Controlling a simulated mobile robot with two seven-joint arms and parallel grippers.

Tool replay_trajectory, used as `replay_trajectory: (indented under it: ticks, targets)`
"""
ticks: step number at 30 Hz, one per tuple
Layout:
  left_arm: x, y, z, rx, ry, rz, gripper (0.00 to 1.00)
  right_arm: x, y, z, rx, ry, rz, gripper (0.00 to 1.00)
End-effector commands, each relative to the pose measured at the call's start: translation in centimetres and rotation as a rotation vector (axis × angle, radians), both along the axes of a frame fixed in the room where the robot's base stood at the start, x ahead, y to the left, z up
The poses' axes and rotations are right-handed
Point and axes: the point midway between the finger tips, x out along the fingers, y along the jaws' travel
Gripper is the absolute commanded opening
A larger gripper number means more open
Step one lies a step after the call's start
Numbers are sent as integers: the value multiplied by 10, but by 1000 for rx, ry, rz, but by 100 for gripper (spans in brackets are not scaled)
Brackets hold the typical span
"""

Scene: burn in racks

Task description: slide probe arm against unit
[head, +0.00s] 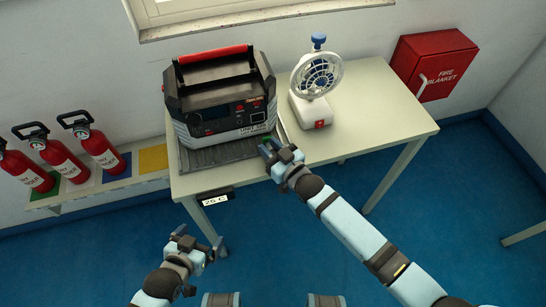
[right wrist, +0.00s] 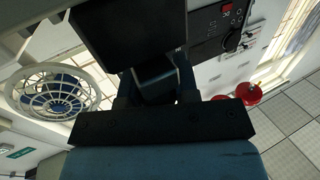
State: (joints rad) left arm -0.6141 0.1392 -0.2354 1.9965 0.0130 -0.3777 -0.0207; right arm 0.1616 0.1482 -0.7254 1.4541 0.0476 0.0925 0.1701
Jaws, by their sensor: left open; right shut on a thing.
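The unit (head: 220,100) is a black and white box with a red top handle and a front panel. It stands upright on a dark grey ribbed base at the table's left side. Part of its panel shows in the right wrist view (right wrist: 222,30). My right gripper (head: 268,148) is at the table's front edge, just right of the unit's front corner. It is shut on a dark block (right wrist: 130,35), apparently the probe arm, mostly hidden by the gripper in the head view. Whether the block touches the unit cannot be told. My left gripper (head: 196,243) is open and empty, below the table's front.
A white caged fan (head: 316,80) stands right of the unit, close to my right gripper. The table's right part (head: 385,115) is clear. A "25 C" display (head: 214,199) hangs at the front edge. Fire extinguishers (head: 65,160) stand at left; a red fire blanket box (head: 433,62) is at right.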

Motion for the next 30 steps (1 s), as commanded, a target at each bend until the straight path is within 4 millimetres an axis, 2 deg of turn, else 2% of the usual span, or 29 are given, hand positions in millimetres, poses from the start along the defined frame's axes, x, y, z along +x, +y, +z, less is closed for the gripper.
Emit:
replay_trajectory:
  ticks: [7,8,10,11,22,26,30]
  targets:
    - [0,0,-1,1,3,1,100,0,0,0,-1,1,0,0]
    - [0,0,-1,1,3,1,100,0,0,0,-1,1,0,33]
    - [0,0,-2,1,3,1,100,0,0,0,-1,1,0,49]
    - [0,0,-2,1,3,1,100,0,0,0,-1,1,0,52]
    - [0,1,-2,1,3,1,100,-6,-5,-1,-1,2,0,52]
    - [0,1,-3,1,3,1,100,-23,-19,-2,-3,3,1,52]
    - [0,1,-5,1,3,1,100,-48,-40,-2,-2,2,1,52]
